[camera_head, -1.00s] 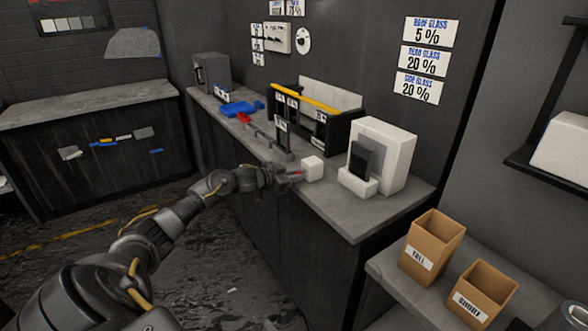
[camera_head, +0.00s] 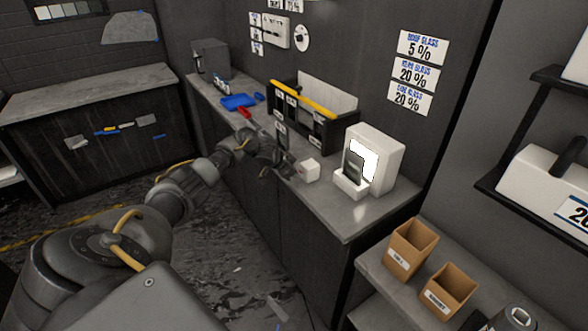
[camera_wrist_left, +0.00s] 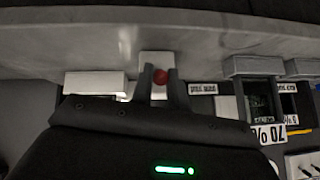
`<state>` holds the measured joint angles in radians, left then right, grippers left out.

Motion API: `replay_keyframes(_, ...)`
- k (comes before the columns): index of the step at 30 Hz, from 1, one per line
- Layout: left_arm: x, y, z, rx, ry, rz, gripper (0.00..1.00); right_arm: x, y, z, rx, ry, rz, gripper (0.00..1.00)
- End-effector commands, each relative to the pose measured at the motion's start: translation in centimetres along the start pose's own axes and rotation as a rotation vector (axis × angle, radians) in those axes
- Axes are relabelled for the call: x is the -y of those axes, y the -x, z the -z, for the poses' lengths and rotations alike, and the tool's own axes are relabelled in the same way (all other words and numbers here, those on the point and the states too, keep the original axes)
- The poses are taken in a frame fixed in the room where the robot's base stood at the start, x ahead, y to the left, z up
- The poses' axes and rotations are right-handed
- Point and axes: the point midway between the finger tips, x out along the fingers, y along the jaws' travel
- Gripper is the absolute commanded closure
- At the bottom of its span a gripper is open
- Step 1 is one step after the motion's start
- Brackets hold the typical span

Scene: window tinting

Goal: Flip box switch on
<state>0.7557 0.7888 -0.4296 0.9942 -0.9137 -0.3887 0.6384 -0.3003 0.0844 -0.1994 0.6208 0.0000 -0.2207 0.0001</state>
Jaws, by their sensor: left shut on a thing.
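The box switch (camera_head: 309,171) is a small white box on the long grey counter, in front of a dark rack. In the left wrist view the white box (camera_wrist_left: 158,59) shows with a red knob (camera_wrist_left: 161,76) on its near face. My left gripper (camera_head: 288,171) is at the left side of the box. In the wrist view its two fingers (camera_wrist_left: 163,88) stand on either side of the red knob, shut on it. The white light box (camera_head: 390,150) right of the switch has a brightly lit panel. My right gripper is not in view.
A dark tablet-like piece in a white holder (camera_head: 350,190) stands before the lit panel. The rack with a yellow bar (camera_head: 303,100) is behind the switch. Two cardboard boxes, one tall (camera_head: 408,250) and one shorter (camera_head: 447,290), stand on a lower shelf at right.

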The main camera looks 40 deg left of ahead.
Motion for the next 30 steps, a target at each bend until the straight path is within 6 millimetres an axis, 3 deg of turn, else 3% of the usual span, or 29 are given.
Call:
replay_keyframes(14,-0.05,-0.07,-0.03,0.015,-0.002,-0.003,1.00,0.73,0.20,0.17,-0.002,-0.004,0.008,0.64)
replay_keyframes(15,-0.05,-0.07,-0.02,0.014,-0.002,-0.003,0.80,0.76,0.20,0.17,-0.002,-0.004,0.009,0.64)
replay_keyframes(19,-0.04,-0.05,0.00,0.014,-0.001,-0.003,0.63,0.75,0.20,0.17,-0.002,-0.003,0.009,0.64)
replay_keyframes(30,0.04,0.41,0.00,0.012,-0.002,-0.002,0.62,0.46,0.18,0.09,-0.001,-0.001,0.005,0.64)
